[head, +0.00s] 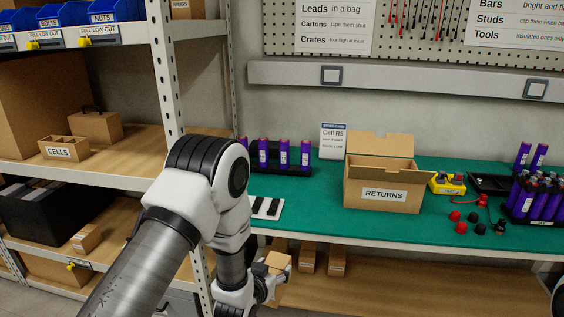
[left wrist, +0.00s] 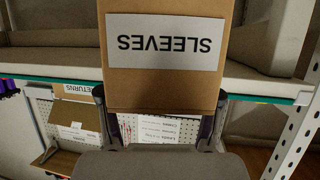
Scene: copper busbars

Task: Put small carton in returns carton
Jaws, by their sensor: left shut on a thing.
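My left gripper (head: 268,284) is shut on a small brown carton (head: 277,262), low in front of the green bench's front edge. In the left wrist view the carton (left wrist: 165,85) fills the space between the two fingers (left wrist: 160,105), and its white label reads SLEEVES upside down. The returns carton (head: 382,195) stands upright on the green bench, labelled RETURNS, with its top flaps open. It also shows upside down at the left of the left wrist view (left wrist: 76,113). My right gripper is not in view.
The green bench (head: 310,222) holds purple cells in a black rack (head: 275,160), a yellow box (head: 447,183) and red and black caps. More small cartons (head: 322,258) stand on the shelf below. A shelving unit with a white upright (head: 170,90) is at left.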

